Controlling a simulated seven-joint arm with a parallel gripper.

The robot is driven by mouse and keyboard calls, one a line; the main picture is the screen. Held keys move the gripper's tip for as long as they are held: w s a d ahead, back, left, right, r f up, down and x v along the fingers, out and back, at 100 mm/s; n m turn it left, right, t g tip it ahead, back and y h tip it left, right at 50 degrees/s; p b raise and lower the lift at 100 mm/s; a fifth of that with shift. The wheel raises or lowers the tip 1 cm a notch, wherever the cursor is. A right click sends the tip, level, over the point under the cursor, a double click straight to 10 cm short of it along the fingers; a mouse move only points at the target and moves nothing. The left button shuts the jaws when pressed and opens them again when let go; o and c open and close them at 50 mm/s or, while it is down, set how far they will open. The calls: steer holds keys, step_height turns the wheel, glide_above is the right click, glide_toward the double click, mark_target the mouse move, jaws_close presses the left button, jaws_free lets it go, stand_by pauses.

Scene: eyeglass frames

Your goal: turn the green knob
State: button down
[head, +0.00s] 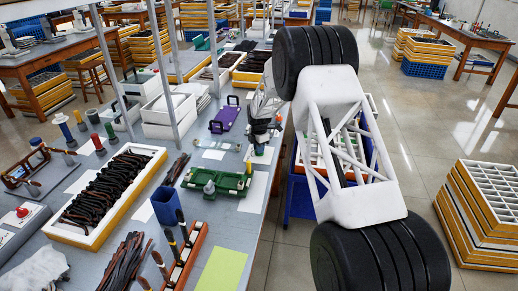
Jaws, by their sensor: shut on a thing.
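A green fixture (232,183) lies on the grey table, near its right edge. It has a grey round knob on its left part and a raised green part at its far right corner. My gripper (259,149) points down beside that corner, over the table's right edge area. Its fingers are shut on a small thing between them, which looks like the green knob. The knob is mostly hidden by the fingers and too small to make out clearly.
A purple fixture (225,118) lies behind the green one. A blue bin (166,204), a white-lined tray of dark frames (143,159) and an orange tool rack (188,254) stand to the left and front. A yellow-green sheet (221,269) lies near the front edge.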

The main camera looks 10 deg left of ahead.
steer(key=m, duration=0.8)
steer(key=shift+m, duration=0.3)
steer(key=m, duration=0.4)
steer(key=shift+w+m, duration=0.1)
steer(key=shift+m, duration=0.2)
steer(key=m, duration=0.4)
steer(key=c, duration=1.1)
jaws_free()
steer(key=shift+c, duration=0.2)
